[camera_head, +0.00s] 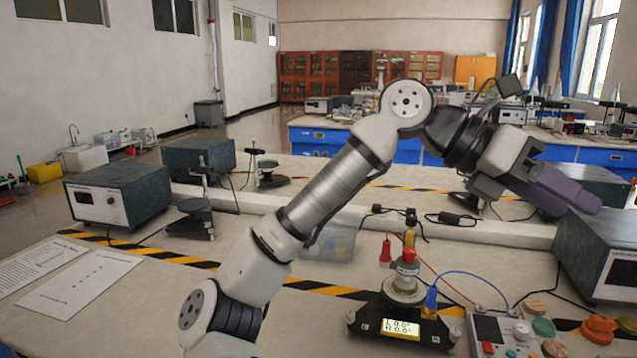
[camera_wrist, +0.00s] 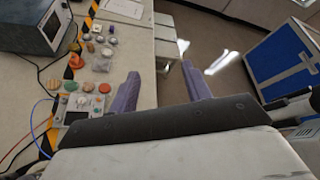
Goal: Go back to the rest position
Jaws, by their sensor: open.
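My gripper (camera_head: 572,190) is held up in the air at the right of the head view, above the bench, with its purple fingers pointing right and slightly down. In the wrist view my gripper (camera_wrist: 160,92) shows two purple fingers standing well apart. Nothing is between them. My arm reaches up from the bottom of the head view and bends at the top. The lab bench (camera_head: 130,325) lies below it.
A black instrument with a lit display (camera_head: 402,327) stands at the front of the bench, wired to a control box (camera_head: 497,335). Grey boxes (camera_head: 118,193) stand at left and at right (camera_head: 600,250). Papers (camera_head: 75,285) lie at left. A blue cabinet (camera_wrist: 283,62) shows in the wrist view.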

